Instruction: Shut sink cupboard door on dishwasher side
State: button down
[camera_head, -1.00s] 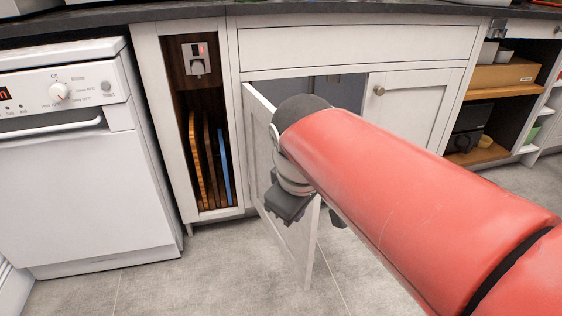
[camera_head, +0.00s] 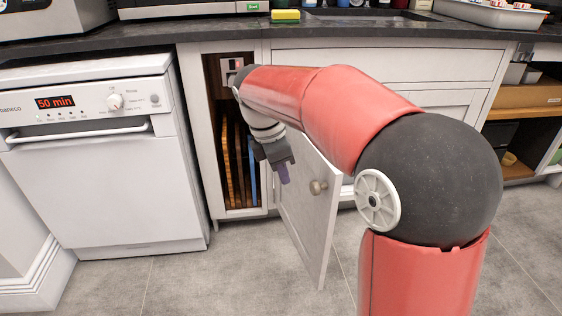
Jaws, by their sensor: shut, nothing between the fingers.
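The sink cupboard door (camera_head: 308,222) nearest the dishwasher (camera_head: 105,165) stands open, swung out from its left edge. Its panelled outer face and round knob (camera_head: 317,187) show. My gripper (camera_head: 284,178) is shut and empty, pointing down in front of the upper hinge-side part of the outer face. I cannot tell whether it touches the door. My red arm hides the door's top and most of the cupboard opening.
A narrow niche with upright boards (camera_head: 240,165) lies between dishwasher and cupboard. The worktop (camera_head: 215,38) runs above, with a yellow sponge (camera_head: 285,16) on it. Open shelves (camera_head: 525,105) stand at the right. The grey floor (camera_head: 215,280) before the dishwasher is clear.

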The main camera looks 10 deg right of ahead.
jog(key=d+f, duration=0.4)
jog(key=d, duration=0.1)
jog(key=shift+w+b, duration=0.3)
jog(key=shift+w, duration=0.05)
